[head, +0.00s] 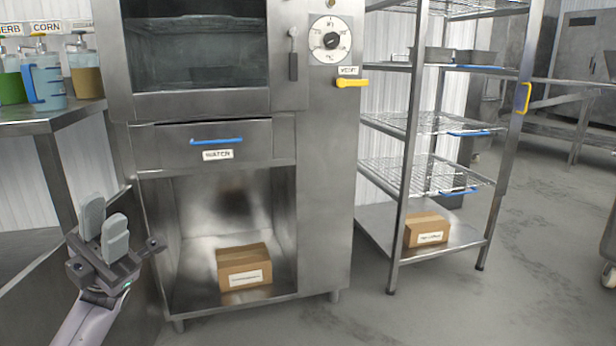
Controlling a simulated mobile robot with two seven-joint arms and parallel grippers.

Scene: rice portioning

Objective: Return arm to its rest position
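My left gripper (105,216) is at the lower left in the head view, with its two grey fingers pointing up. The fingers stand a little apart and nothing shows between them. It is in front of the left side of the steel cabinet and touches nothing that I can see. My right gripper and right arm are not in view.
A steel oven cabinet (325,200) with a drawer labelled WATER (255,143) stands ahead; a cardboard box (244,267) sits in its lower bay. A wire rack (398,190) holds another box (427,229). A side counter (50,118) carries jugs (47,84).

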